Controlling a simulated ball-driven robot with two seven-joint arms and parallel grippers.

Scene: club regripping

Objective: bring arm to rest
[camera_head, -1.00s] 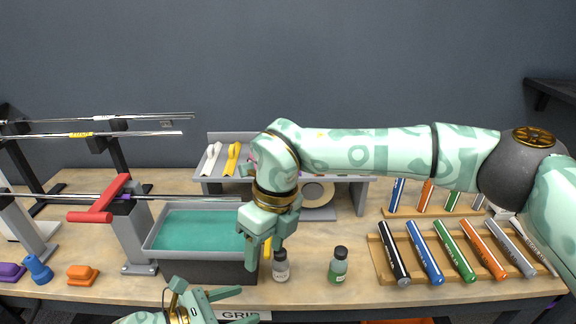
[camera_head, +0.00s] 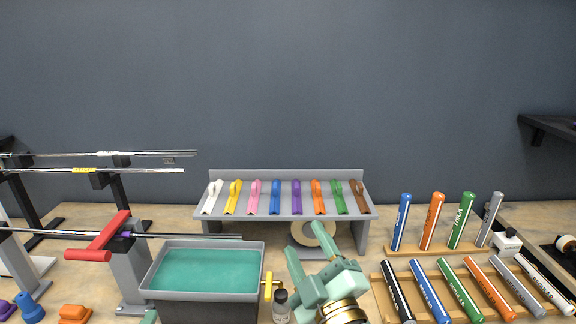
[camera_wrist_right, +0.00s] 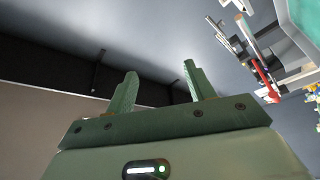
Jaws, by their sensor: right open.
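My right gripper (camera_head: 310,243) is at the front middle of the head view, pointing up, with its two fingers apart and nothing between them. In the right wrist view my right gripper (camera_wrist_right: 158,82) also shows open and empty, away from any object. Only a small pale green piece, probably of my left gripper (camera_head: 150,316), shows at the bottom edge of the head view left of centre. Its jaws are hidden.
A grey tub (camera_head: 155,292) with teal liquid stands left of my right gripper. A bottle (camera_head: 281,308) is close beside it. A rack (camera_head: 290,176) of coloured pieces is behind. Grips on wooden holders (camera_head: 376,290) lie right. A club shaft (camera_head: 190,236) sits in a red-handled vise (camera_head: 100,240).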

